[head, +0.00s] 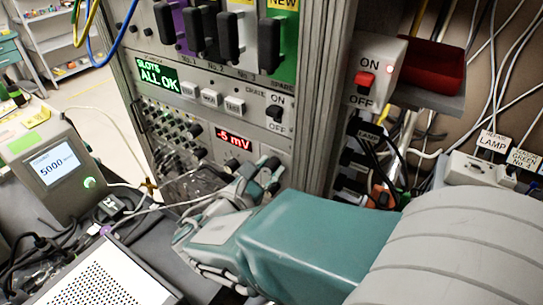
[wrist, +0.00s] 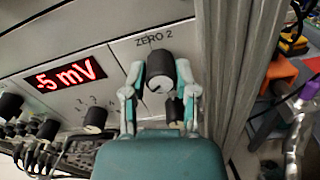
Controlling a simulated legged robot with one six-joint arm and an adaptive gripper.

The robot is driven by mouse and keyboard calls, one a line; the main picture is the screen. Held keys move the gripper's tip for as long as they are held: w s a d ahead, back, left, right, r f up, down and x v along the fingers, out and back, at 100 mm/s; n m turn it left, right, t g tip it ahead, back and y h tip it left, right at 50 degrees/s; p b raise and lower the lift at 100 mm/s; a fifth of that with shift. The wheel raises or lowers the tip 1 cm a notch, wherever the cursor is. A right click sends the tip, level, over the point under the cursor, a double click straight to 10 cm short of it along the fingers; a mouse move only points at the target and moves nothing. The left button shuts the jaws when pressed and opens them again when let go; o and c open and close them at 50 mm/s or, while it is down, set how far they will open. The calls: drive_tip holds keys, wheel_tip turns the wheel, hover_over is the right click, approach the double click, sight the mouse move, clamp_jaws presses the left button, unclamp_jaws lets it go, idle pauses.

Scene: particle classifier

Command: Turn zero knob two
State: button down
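The ZERO 2 knob (wrist: 160,73), black with a grey face and a dark mark, sits on the grey panel below its label in the wrist view. My gripper (wrist: 161,88) is open around it, one finger on each side. The fingertips are close to the knob's sides; contact cannot be made out.
Another small knob (wrist: 95,120) and plugged cables are left of my gripper. A metal rack post (wrist: 238,70) stands close on the right. A green screen (head: 158,77) reads SLOTS ALL OK. A counter box (head: 55,163) reading 5000 stands at left.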

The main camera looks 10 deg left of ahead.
drive_tip(key=shift+d+r, duration=0.1)
drive_tip(key=shift+r, duration=0.05)
drive_tip(key=m, duration=0.4)
drive_tip(key=shift+w+r, duration=0.1)
drive_tip(key=shift+r, duration=0.05)
idle(0.4)
drive_tip(key=c, duration=0.8)
unclamp_jaws()
drive_tip(key=shift+o, duration=0.5)
drive_tip(key=shift+d, duration=0.1)
